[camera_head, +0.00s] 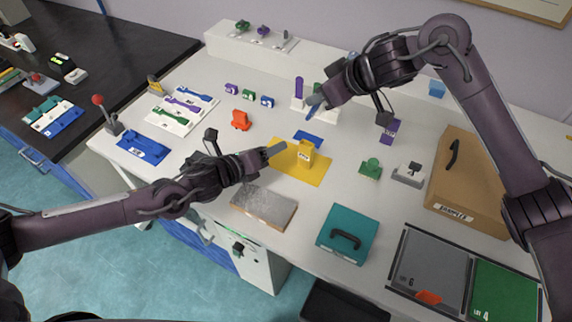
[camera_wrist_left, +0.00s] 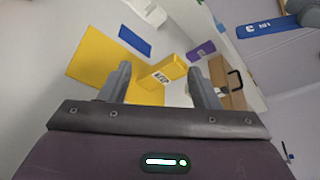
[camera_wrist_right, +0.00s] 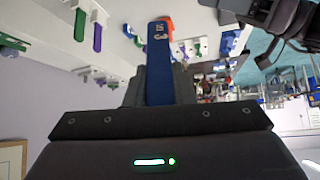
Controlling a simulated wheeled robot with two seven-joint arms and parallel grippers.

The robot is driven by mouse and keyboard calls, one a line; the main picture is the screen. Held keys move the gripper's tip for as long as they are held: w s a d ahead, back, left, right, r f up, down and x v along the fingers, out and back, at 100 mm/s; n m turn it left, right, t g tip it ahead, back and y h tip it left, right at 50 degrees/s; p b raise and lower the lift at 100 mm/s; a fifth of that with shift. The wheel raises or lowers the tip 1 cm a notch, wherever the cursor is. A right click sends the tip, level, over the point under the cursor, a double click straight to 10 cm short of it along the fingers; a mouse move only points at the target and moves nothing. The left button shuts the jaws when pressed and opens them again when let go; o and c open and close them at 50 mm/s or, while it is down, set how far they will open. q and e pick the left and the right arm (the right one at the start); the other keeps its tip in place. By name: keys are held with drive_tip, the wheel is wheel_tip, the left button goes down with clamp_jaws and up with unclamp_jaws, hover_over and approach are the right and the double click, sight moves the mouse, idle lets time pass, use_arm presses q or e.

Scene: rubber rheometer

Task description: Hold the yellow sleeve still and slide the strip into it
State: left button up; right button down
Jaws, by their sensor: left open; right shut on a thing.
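The yellow sleeve (camera_head: 305,151) stands upright on the yellow mat (camera_head: 287,163). In the left wrist view the sleeve (camera_wrist_left: 160,76) shows a label and lies between and beyond the fingertips, with no visible contact. My left gripper (camera_head: 277,150) is open and just left of the sleeve. My right gripper (camera_head: 325,97) is shut on the blue strip (camera_wrist_right: 159,78), which sticks out past its fingers. The strip (camera_wrist_left: 268,27) also shows at the upper right of the left wrist view. In the head view it is above and behind the sleeve, apart from it.
A blue pad (camera_head: 308,137) lies behind the yellow mat. A green piece (camera_head: 370,168), a grey device (camera_head: 409,174) and a cardboard box (camera_head: 468,180) stand to the right.

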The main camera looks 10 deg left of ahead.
sight(304, 152)
use_arm(q)
drive_tip(key=s+d+f+m+y, duration=0.2)
drive_tip(key=s+d+m, duration=0.1)
drive_tip(key=d+m, duration=0.3)
drive_tip(key=shift+m, duration=0.4)
drive_tip(key=x, duration=0.7)
drive_tip(key=a+x, duration=0.1)
drive_tip(key=x, duration=0.3)
drive_tip(key=shift+w+f, duration=0.1)
drive_tip(key=shift+w, duration=0.45)
